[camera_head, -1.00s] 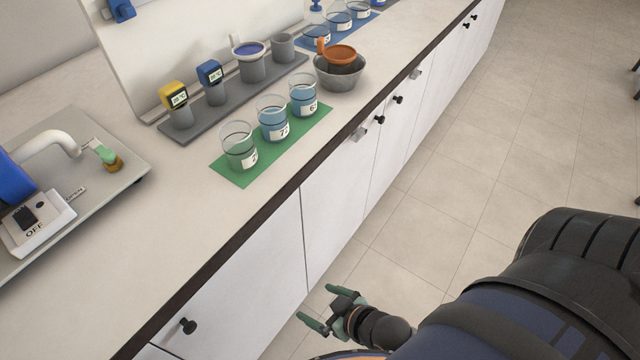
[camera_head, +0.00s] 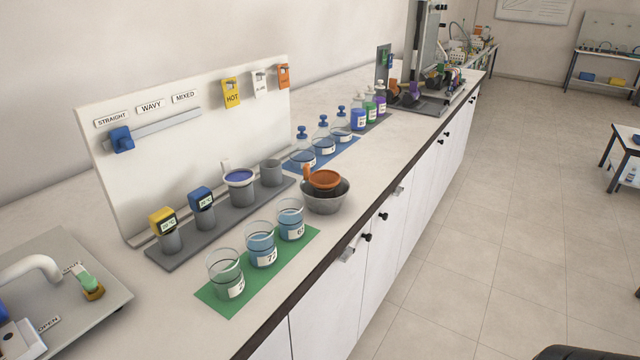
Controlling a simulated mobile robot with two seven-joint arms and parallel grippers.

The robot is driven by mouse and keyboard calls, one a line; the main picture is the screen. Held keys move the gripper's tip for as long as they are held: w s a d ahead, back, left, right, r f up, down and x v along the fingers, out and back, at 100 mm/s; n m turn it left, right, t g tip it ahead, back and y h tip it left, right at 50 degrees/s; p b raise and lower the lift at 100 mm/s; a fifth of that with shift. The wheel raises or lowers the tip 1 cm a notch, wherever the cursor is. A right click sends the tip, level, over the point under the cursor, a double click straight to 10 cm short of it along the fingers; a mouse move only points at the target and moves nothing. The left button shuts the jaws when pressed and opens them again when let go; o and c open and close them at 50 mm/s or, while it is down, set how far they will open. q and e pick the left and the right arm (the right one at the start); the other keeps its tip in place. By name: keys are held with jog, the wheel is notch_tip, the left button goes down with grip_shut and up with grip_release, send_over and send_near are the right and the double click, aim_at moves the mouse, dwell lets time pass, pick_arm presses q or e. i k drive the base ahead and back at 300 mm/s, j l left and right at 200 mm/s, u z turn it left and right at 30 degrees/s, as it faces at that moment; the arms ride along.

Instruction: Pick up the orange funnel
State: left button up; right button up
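The orange funnel (camera_head: 324,179) sits in a grey metal bowl (camera_head: 327,203) on the white counter, near its front edge. The orange handle at its left side stands up. The lower part of the funnel is hidden inside the bowl. Neither of my grippers shows in the head view now; only a dark piece of my own body shows at the bottom right corner.
Left of the bowl, several beakers stand on a green mat (camera_head: 210,297). Behind, a grey rack (camera_head: 220,226) holds two thermometers and cups. Blue-stoppered flasks stand on a blue mat (camera_head: 350,146). The floor (camera_head: 490,240) beside the counter is clear.

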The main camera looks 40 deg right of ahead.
aim_at(325, 179)
jog(key=l+u, duration=0.2)
jog(key=l, duration=0.3)
jog(key=k+l+u, duration=0.2)
jog(key=l, duration=0.3)
jog(key=l+u, duration=0.25)
jog(key=l, duration=0.3)
